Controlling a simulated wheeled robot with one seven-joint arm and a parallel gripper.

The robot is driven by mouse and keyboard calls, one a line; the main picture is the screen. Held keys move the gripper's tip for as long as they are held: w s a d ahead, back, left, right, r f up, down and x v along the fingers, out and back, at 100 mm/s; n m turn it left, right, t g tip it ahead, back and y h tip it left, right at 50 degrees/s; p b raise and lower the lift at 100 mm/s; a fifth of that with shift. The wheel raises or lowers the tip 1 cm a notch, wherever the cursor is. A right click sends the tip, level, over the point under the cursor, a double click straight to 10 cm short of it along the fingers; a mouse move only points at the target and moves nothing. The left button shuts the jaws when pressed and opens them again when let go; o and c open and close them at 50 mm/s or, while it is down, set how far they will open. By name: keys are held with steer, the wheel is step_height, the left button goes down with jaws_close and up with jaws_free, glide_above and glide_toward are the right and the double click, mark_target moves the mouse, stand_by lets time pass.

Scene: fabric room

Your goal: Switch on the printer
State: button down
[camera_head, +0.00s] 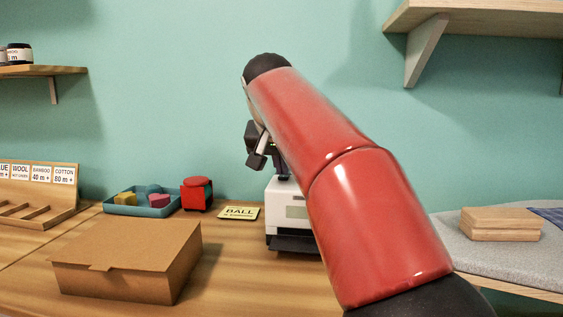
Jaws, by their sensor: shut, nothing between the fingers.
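A white printer (283,213) with a dark slot at its lower front stands on the wooden table, in the middle of the view. My red arm hides its right part. No switch can be made out on the part that shows. My gripper (284,176) is shut and empty, pointing down above the top of the printer, partly hidden behind my arm. I cannot tell whether its fingertips touch the printer.
A cardboard box (128,262) sits at the front left of the table (235,285). Behind it are a blue tray (142,209) with small blocks, a red object (197,194) and a yellow sign (239,213). Wooden boards (500,224) lie at right. A shelf (480,18) overhangs upper right.

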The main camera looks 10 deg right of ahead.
mark_target(282, 184)
steer(key=shift+f, duration=0.1)
steer(key=f+b, duration=0.1)
steer(key=b, duration=0.1)
steer(key=shift+s+f+t+b, duration=0.1)
steer(key=shift+f+t+b, duration=0.05)
steer(key=shift+t+b, duration=0.15)
steer(key=shift+r+p, duration=0.35)
steer(key=shift+r, duration=0.15)
steer(key=shift+r+p, duration=0.7)
steer(key=shift+p, duration=0.15)
steer(key=shift+r+p, duration=0.55)
steer(key=p+v, duration=0.3)
steer(key=v, duration=0.9)
steer(key=shift+s+a, duration=0.2)
steer(key=shift+a, duration=0.1)
